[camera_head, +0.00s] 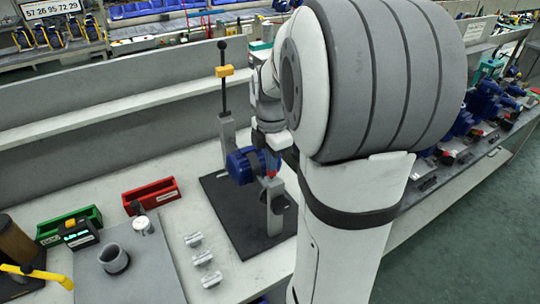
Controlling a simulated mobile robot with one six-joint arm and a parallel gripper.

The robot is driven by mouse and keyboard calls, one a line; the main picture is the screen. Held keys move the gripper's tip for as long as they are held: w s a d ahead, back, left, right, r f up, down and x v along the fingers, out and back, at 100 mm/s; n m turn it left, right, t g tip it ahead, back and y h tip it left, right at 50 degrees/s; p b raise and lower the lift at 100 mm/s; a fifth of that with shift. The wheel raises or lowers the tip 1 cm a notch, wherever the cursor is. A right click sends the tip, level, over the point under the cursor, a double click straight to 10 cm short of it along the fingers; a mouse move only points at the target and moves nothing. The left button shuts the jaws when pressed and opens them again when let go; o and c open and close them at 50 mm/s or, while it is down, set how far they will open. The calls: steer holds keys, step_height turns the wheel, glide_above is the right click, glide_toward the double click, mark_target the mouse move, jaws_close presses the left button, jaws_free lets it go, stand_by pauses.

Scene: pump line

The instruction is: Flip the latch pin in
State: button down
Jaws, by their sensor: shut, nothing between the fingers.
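A grey fixture upright (227,128) stands on a black base plate (237,222). A black rod with a yellow block (224,71) rises above it. A blue motor-like part (241,166) sits between this upright and a shorter grey post (275,213) with a dark round knob (279,203). I cannot make out the latch pin; it is too small or hidden behind my arm. My gripper (270,172) points down at the right side of the blue part, beside a small red piece. It is shut and looks empty. I cannot tell whether it touches anything.
A red bin (151,193) and a green bin (70,226) stand at left. Several small metal pieces (203,258) lie left of the plate. A grey cup (114,259) stands on a grey mat. Blue pumps line the right bench. My arm hides much of the right.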

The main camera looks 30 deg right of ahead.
steer(key=shift+r+p, duration=0.15)
steer(key=shift+p, duration=0.3)
step_height(320, 180, up, 14)
steer(key=p, duration=0.1)
steer(key=shift+a+f, duration=0.1)
steer(key=shift+f, duration=0.1)
